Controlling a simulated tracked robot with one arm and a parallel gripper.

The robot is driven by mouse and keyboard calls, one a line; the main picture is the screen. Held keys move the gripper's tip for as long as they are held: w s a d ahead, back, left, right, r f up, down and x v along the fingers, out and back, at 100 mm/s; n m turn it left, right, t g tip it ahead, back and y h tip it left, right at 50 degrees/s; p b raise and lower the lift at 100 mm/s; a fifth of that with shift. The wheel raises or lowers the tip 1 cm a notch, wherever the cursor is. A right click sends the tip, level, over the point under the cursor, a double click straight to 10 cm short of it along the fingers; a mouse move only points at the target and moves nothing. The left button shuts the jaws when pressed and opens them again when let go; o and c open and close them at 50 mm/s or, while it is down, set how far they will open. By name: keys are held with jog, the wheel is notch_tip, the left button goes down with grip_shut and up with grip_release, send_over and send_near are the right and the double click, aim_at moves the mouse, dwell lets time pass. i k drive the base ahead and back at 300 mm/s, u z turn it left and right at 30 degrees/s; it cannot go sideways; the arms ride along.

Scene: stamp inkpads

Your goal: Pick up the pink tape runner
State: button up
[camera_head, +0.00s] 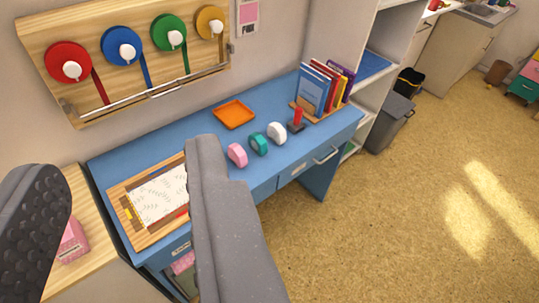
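The pink tape runner (237,154) is a small rounded pink piece on the blue desk (183,130), near its front edge. It stands at the left of a short row with a teal one (258,144) and a white one (277,132). My gripper (125,185) is open, its two grey fingers wide apart in the foreground. The right finger's tip is just left of and in front of the pink tape runner in the picture. The right finger hides part of the desk front and tray.
A red-handled stamp (297,120) and a book rack (322,90) stand to the right. An orange tray (234,114) lies behind the row. A wooden tray with patterned paper (160,196) is at left. Ribbon rolls hang on a wall board (130,85). Floor at right is clear.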

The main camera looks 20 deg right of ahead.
aim_at(236, 153)
jog(key=z, duration=1.35)
jog(key=i, duration=2)
jog(key=u, duration=2.1)
jog(key=k, duration=0.95)
jog(key=u, duration=0.05)
